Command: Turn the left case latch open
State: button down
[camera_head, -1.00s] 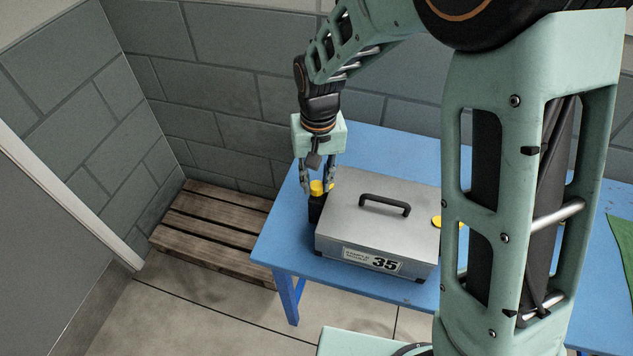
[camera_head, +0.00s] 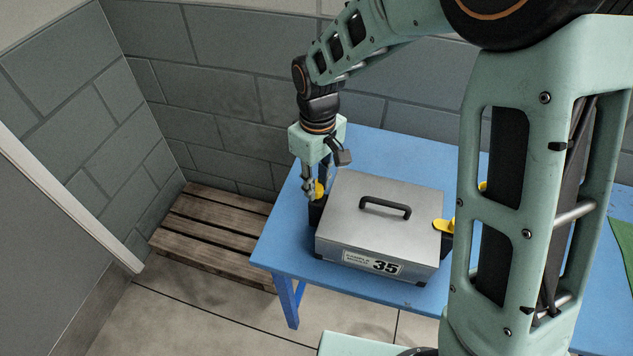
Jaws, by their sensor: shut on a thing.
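A grey metal case (camera_head: 372,230) with a black top handle (camera_head: 386,207) and a label reading 35 stands on the blue table. The left case latch (camera_head: 319,190) is a yellow piece on a black block (camera_head: 315,211) at the case's left side. My gripper (camera_head: 318,192) points down over that block and is shut on the yellow latch, which its fingers partly hide. The right latch (camera_head: 443,225), also yellow, shows at the case's right side, partly behind my arm.
The blue table (camera_head: 375,149) has free room behind the case. A grey block wall (camera_head: 215,100) rises behind. A green cloth or mat (camera_head: 623,243) lies at the far right.

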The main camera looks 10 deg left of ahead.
aim_at(317, 186)
dwell(0.4)
jog(key=c, duration=1.7)
grip_release()
jog(key=shift+r, duration=0.1)
notch_tip(317, 186, up, 12)
jog(key=shift+w+f, duration=0.1)
